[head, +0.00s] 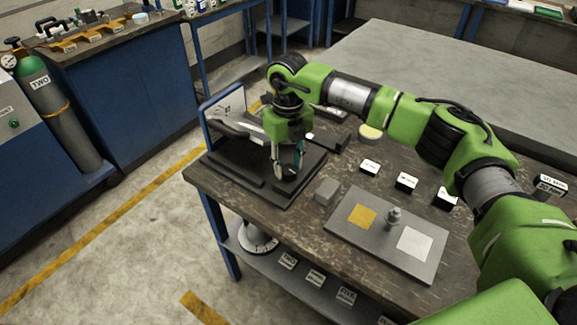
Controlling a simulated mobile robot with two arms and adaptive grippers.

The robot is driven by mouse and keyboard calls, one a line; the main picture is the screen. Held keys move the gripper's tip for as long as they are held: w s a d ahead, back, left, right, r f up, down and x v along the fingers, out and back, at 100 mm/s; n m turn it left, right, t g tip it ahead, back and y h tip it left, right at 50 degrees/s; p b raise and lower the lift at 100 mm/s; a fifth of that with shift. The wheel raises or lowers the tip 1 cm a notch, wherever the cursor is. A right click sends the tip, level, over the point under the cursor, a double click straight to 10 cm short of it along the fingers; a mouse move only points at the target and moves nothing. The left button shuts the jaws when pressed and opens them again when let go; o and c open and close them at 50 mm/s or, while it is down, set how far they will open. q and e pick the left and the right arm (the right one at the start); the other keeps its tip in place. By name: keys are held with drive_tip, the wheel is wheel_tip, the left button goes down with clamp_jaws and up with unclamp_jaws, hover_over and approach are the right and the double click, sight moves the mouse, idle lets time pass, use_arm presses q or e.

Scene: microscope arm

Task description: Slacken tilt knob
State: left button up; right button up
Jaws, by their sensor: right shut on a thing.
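My right gripper (287,174) points down over the dark base plate (240,182) at the table's left end. Its fingers are closed together on a small part at the stand, and they hide most of that part. From its place this looks like the tilt knob, but I cannot make out its shape or marks. A pale grey microscope arm (238,126) reaches in from the left toward the gripper. My left gripper is not in view.
A grey block (327,191) stands right of the base plate. A grey tray (385,262) holds an orange square, a white square and a small metal piece. Several labelled blocks (406,182) stand behind it. A blue-framed panel (226,107) stands at the table's left edge.

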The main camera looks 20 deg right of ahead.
sight(288, 168)
idle(0.3)
drive_tip(key=o, duration=1.1)
drive_tip(key=shift+r, duration=0.1)
wheel_tip(288, 168, up, 12)
idle(0.3)
